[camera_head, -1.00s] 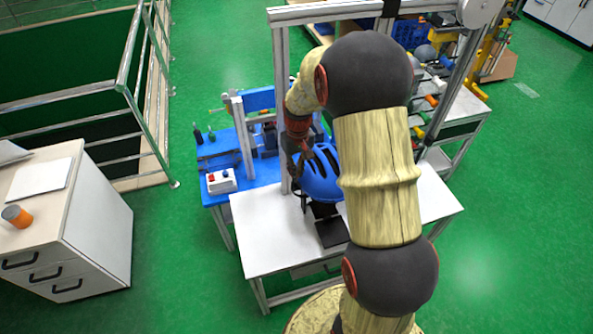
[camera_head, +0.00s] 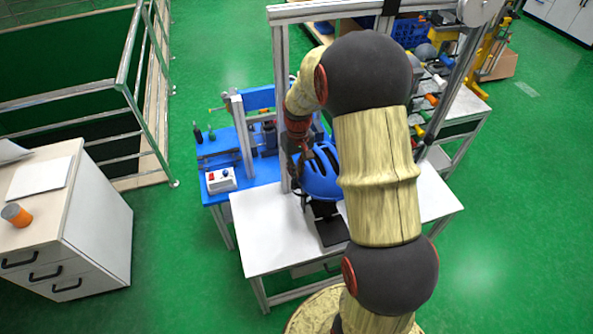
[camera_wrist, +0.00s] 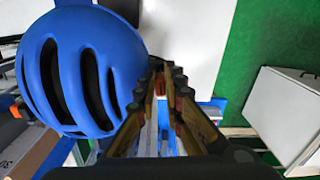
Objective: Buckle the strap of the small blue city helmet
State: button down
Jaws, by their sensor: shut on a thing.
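The blue city helmet (camera_head: 321,180) with dark vents sits on a black stand (camera_head: 331,228) on the white table, partly behind my arm. In the wrist view the helmet (camera_wrist: 62,75) fills the left side. My gripper (camera_head: 304,156) is at the helmet's left side in the head view. In the wrist view the fingertips (camera_wrist: 166,72) are close together beside the shell, shut on a small part that seems to be the helmet's strap. The fingers mostly hide that part. I cannot make out the buckle or whether its halves are joined.
The white table (camera_head: 265,235) has bare room at its front left. A metal frame post (camera_head: 281,100) rises close behind my gripper. A blue bench with a control box (camera_head: 221,180) stands to the left. A drawer cabinet (camera_head: 95,225) stands further left.

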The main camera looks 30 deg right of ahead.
jog(key=shift+f, duration=0.2)
jog(key=shift+f+b, duration=0.75)
jog(key=shift+f, duration=0.45)
jog(key=shift+f, duration=0.15)
jog(key=c, duration=1.8)
grip_release()
notch_tip(320, 180, up, 12)
jog(key=shift+f, duration=0.1)
